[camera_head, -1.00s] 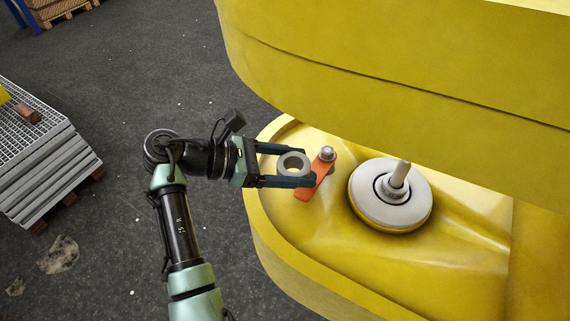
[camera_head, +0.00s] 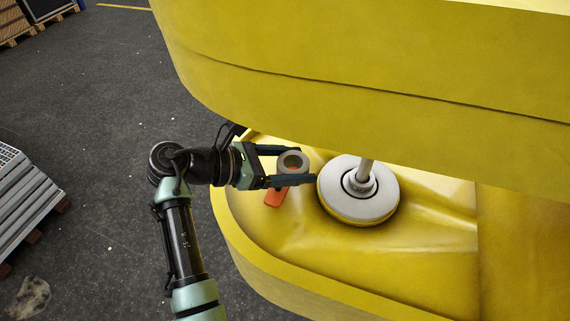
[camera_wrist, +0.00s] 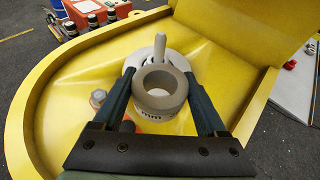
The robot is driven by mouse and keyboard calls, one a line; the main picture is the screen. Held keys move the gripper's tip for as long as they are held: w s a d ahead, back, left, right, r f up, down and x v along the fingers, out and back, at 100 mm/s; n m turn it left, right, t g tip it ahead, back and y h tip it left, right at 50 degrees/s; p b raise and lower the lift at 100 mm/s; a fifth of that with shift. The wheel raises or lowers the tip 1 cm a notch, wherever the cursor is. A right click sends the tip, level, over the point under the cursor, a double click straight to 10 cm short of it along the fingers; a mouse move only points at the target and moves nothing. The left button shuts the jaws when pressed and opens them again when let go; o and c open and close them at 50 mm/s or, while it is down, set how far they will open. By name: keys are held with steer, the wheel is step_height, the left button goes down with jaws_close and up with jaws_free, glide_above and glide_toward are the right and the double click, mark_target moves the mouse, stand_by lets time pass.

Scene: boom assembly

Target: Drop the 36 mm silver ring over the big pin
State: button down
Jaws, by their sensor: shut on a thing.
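The silver ring (camera_head: 293,156) is a thick grey ring with a round hole. My gripper (camera_head: 294,166) is shut on it, one dark finger on each side. In the wrist view the ring (camera_wrist: 160,104) sits between the fingertips with its hole facing up toward the camera, and some lettering shows on its side. The big pin (camera_head: 365,171) stands upright from a round pale disc (camera_head: 345,203) on the yellow boom part, to the right of my gripper. In the wrist view the pin (camera_wrist: 160,48) rises just beyond the ring. The ring is apart from the pin.
An orange lever (camera_head: 275,197) with a bolt (camera_wrist: 98,97) lies under my gripper. A large yellow upper body (camera_head: 370,90) overhangs the pin closely from behind. The yellow tray wall (camera_head: 245,249) curves around the front. A grating stack (camera_head: 25,205) stands at left.

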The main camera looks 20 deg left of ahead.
steer(key=shift+w+d+f+b, duration=0.15)
steer(key=shift+w+d+b, duration=1.65)
steer(key=shift+w+d, duration=1.45)
steer(key=shift+w+d+f+b, duration=0.1)
steer(key=shift+w+d+b, duration=1.65)
steer(key=shift+w+d, duration=1.5)
steer(key=shift+s+d+f, duration=0.1)
steer(key=shift+s+f, duration=0.1)
steer(key=shift+f, duration=0.6)
steer(key=shift+s+d+f, duration=0.1)
steer(key=shift+s+f, duration=0.05)
steer(key=shift+f, duration=0.6)
steer(key=shift+c, duration=0.5)
jaws_free()
steer(key=shift+o, duration=0.5)
steer(key=shift+s+f, duration=0.1)
steer(key=shift+f, duration=0.15)
steer(key=b+v, duration=0.4)
steer(key=v, duration=0.9)
steer(key=shift+r, duration=0.2)
